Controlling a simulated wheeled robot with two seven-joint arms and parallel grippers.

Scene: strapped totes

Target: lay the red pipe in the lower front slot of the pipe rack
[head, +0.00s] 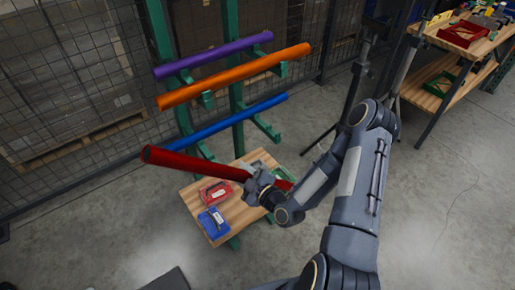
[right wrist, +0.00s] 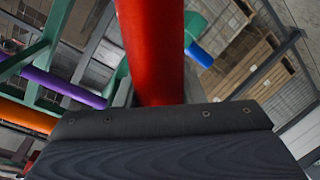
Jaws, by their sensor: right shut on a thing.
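The red pipe (head: 190,163) is held in my right gripper (head: 258,182), which is shut around it near its right part. The pipe slants down to the right, its open left end nearest the top, above a small wooden table and in front of the rack. It also shows close up in the right wrist view (right wrist: 152,50). The green pipe rack (head: 235,100) stands behind, with arms reaching forward. It bears a purple pipe (head: 212,55), an orange pipe (head: 235,76) and, lower, a blue pipe (head: 225,120). The lower front slot is partly hidden by the red pipe. My left gripper is not in view.
The wooden table (head: 190,197) under the pipe carries a red case (head: 216,193), a blue case (head: 213,222) and a green item partly hidden by my gripper. A black tripod stand (head: 333,128) is right of the rack. A workbench (head: 485,45) stands far right. Mesh fencing is behind.

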